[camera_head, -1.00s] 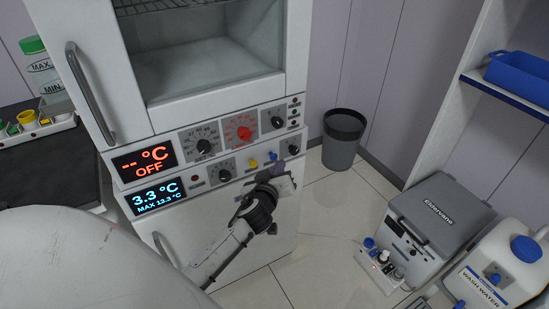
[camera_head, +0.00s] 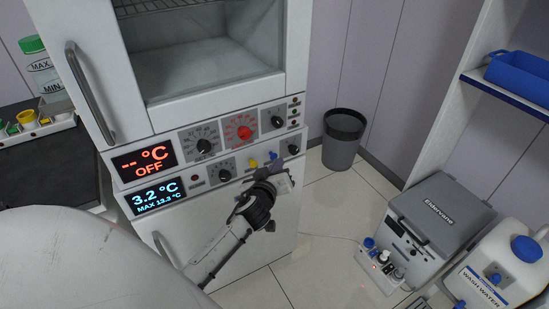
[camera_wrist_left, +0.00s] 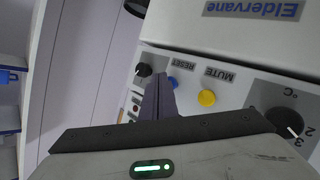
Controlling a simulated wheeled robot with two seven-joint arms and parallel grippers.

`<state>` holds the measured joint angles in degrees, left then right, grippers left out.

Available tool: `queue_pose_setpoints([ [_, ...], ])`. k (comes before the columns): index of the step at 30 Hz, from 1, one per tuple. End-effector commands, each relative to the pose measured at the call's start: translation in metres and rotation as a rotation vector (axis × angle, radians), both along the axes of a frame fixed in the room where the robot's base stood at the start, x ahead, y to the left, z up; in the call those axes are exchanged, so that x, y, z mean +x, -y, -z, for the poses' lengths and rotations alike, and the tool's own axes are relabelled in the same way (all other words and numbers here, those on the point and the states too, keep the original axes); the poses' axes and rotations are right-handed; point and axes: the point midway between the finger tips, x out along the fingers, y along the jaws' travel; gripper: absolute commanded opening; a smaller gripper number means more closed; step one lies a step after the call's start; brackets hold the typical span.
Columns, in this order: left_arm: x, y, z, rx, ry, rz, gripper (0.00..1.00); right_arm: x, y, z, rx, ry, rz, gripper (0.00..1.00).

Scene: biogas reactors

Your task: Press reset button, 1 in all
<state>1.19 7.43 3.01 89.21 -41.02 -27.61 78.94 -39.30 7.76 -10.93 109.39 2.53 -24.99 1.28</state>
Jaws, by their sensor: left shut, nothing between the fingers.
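The blue reset button (camera_head: 273,156) sits on the lower panel of the cabinet, right of the yellow mute button (camera_head: 253,164). In the left wrist view the blue button (camera_wrist_left: 173,83), labelled RESET, shows just right of my left fingertips, which partly cover it. The yellow button (camera_wrist_left: 207,97), labelled MUTE, is further right. My left gripper (camera_head: 275,172) is shut and empty, just in front of the panel below the blue button; its fingers also show in the left wrist view (camera_wrist_left: 158,97). I cannot tell whether they touch the panel. My right gripper is not in view.
Black knobs flank the buttons, one at the right (camera_head: 292,149) and one at the left (camera_head: 224,176). The lower display (camera_head: 157,195) reads 3.2 °C. A grey bin (camera_head: 342,140) and a grey Eldervane box (camera_head: 437,220) stand on the floor to the right.

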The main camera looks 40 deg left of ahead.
Motion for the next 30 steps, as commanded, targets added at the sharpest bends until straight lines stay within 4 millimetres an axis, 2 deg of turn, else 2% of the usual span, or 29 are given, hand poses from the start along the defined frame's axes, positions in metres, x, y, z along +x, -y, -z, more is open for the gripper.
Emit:
queue_pose_setpoints([
  [30, 0.0036, -0.0079, -0.0005, 0.000, 0.001, -0.001, 0.00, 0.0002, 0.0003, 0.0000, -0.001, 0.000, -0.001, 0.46],
])
